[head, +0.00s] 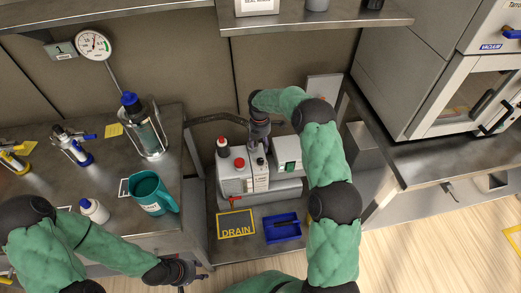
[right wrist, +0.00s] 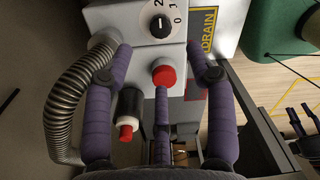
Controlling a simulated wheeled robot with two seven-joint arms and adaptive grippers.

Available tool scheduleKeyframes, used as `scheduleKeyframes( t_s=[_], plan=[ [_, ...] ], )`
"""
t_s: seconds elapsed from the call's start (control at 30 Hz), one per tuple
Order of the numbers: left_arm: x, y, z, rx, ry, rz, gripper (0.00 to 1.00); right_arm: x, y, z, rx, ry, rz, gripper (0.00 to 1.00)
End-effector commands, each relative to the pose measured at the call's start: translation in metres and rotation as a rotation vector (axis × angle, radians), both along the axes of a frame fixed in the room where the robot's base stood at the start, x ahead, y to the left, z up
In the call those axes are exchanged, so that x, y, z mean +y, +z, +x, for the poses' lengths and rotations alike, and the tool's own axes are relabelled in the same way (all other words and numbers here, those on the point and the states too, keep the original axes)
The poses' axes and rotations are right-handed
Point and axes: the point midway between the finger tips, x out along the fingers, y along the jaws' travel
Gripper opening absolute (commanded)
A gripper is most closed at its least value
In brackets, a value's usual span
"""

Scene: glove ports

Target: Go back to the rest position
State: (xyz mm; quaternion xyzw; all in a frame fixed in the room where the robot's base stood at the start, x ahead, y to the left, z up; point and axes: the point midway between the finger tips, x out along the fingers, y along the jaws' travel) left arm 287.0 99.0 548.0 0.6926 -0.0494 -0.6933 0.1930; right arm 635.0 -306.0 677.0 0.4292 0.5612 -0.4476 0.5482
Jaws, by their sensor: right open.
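My right gripper (head: 260,145) hangs over the white and grey pump unit (head: 232,182) in the head view. In the right wrist view its purple fingers (right wrist: 165,62) are spread open and hold nothing. A red button (right wrist: 163,75) on the unit shows between the fingers, and a black dial (right wrist: 160,25) marked 0, 1, 2 lies beyond them. I cannot tell whether a finger touches the unit. My left gripper (head: 184,273) is low at the left of the head view, near the bench's front edge; its fingers are too unclear to read.
A teal jug (head: 150,193), a white bottle with a blue cap (head: 94,210) and a blue-topped glass vessel (head: 148,133) stand on the left bench. A DRAIN sign (head: 236,224) and a blue tray (head: 282,228) lie before the pump. A ribbed metal hose (right wrist: 68,105) runs beside the right gripper.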

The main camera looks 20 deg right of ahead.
Motion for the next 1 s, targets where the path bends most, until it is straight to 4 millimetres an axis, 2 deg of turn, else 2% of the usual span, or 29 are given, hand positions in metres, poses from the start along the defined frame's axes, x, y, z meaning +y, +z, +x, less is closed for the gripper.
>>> scheduleKeyframes(
  t_s=[0.2,0.73,0.87,1.0],
  plan=[
    [0.000,0.000,0.000,0.000,0.000,0.000,0.40,0.000,0.010,0.000,0.001,0.000,0.001,0.56],
    [0.000,0.001,0.000,0.000,0.000,0.000,0.40,0.003,0.007,-0.002,0.001,-0.011,0.005,0.56],
    [0.000,0.006,0.000,0.000,0.000,0.000,0.40,0.023,-0.010,-0.015,0.002,-0.101,0.044,0.56],
    [0.000,0.015,0.000,0.000,0.000,0.000,0.40,0.065,-0.043,-0.048,0.012,-0.321,0.122,0.56]
  ],
)
